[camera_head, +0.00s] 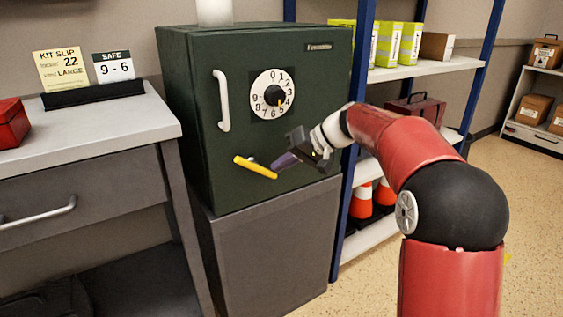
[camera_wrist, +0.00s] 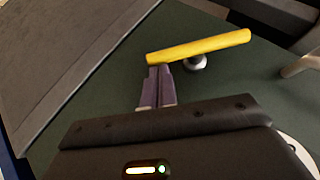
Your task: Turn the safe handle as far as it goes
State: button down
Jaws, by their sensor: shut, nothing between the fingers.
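The dark green safe (camera_head: 225,75) stands on a grey cabinet, its door closed. Its yellow lever handle (camera_head: 255,167) is low on the door, slanting down to the right. The handle also shows in the wrist view (camera_wrist: 200,46), on a round silver hub (camera_wrist: 195,63). My gripper (camera_head: 277,165) is close to the handle's right end. In the wrist view the purple fingertips (camera_wrist: 159,72) are together and empty, right at one end of the handle; I cannot tell whether they touch it. The white dial (camera_head: 272,94) with a black knob is above the handle.
A white vertical grip (camera_head: 222,100) is on the safe door's left side. A desk (camera_head: 90,135) with a sign holder and a red box (camera_head: 12,122) stands at left. A blue-framed shelf (camera_head: 420,70) with boxes and orange cones is close on the right.

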jog(key=shift+s+a+f+m+g+y+b, duration=0.1)
jog(key=shift+f+m+g+y+b, duration=0.25)
jog(key=shift+f+y+b, duration=0.35)
jog(key=shift+s+a+f+m+g+y+b, duration=0.1)
jog(key=shift+f+m+g+y+b, duration=0.3)
jog(key=shift+y, duration=0.5)
